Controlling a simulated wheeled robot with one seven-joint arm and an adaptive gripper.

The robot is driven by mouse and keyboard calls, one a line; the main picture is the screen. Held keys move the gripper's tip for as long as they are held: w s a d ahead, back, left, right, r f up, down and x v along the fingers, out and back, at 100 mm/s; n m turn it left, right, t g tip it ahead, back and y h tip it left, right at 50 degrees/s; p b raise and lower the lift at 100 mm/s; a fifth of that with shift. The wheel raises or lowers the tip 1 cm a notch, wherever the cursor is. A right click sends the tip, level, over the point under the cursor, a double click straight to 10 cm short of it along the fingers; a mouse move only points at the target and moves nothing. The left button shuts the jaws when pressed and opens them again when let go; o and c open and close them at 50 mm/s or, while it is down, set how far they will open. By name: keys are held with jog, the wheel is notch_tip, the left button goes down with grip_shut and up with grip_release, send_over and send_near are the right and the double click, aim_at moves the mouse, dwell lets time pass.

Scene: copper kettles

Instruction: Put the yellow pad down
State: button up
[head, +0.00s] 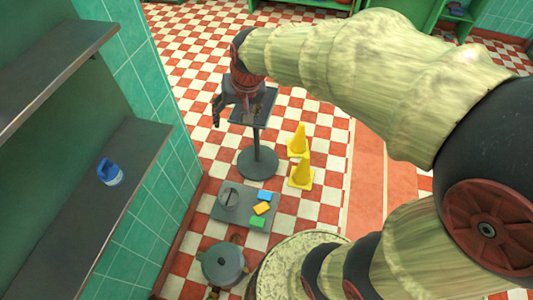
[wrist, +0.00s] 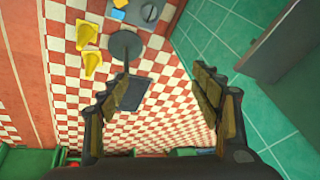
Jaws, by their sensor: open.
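The yellow pad (head: 261,208) lies on a grey board (head: 231,218) on the floor, between a blue pad (head: 265,195) and a green pad (head: 257,222). In the wrist view the yellow pad (wrist: 118,14) shows at the top edge. My gripper (head: 232,112) is open and empty, at the small square top of a dark stand (head: 258,162). In the wrist view its two fingers (wrist: 155,85) are spread wide with nothing between them. The gripper is well apart from the yellow pad. The stand's top is partly hidden behind the gripper in the head view.
Two yellow cones (head: 301,173) stand right of the stand. A grey round weight-like object (head: 229,197) sits on the board. A grey lidded pot (head: 222,264) stands in front. A shelf (head: 85,205) at left holds a blue-and-white item (head: 110,172). Checkered floor is open behind.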

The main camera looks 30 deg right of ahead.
jog(key=s+r+n, duration=0.2)
jog(key=s, duration=0.7)
jog(key=s+r+n+t, duration=0.1)
jog(key=s+r+n, duration=0.1)
jog(key=s, duration=0.7)
jog(key=shift+s+a+r+h, duration=0.25)
jog(key=shift+a+r+h, duration=0.15)
jog(key=shift+r, duration=0.1)
